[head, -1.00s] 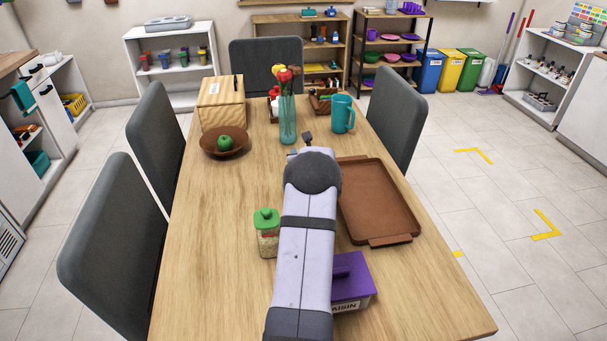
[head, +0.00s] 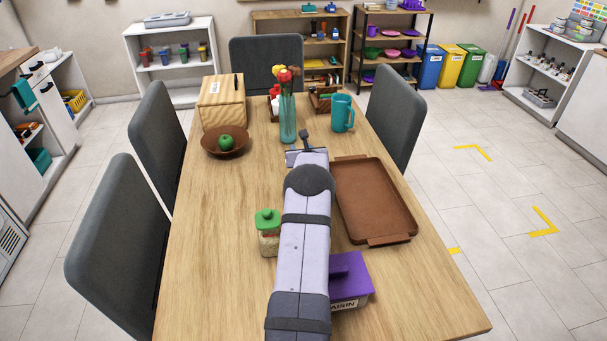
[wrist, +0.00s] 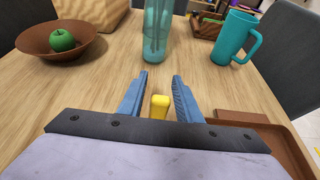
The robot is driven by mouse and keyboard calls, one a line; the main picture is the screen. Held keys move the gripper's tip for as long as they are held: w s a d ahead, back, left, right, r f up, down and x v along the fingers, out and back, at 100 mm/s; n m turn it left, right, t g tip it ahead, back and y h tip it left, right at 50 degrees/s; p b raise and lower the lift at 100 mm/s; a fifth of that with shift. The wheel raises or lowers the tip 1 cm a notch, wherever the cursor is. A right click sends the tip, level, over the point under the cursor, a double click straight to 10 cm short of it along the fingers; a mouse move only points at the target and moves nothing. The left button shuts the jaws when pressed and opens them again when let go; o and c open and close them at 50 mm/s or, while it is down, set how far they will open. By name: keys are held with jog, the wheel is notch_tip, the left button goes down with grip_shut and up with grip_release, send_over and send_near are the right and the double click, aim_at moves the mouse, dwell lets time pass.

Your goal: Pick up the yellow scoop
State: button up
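My gripper (wrist: 160,84) shows in the wrist view with its two blue fingers apart. The yellow scoop (wrist: 159,106) shows as a small yellow end low between the fingers, with a gap visible on each side. The rest of the scoop is hidden behind the gripper's dark front plate. In the head view my own arm covers the fingers and the scoop.
A glass vase with flowers (head: 288,120) stands ahead, with a teal mug (head: 342,113) to its right. A brown tray (head: 376,200) lies close on the right. A green-lidded jar (head: 268,232) and purple-lidded box (head: 349,279) flank my arm.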

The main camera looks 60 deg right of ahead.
grip_shut()
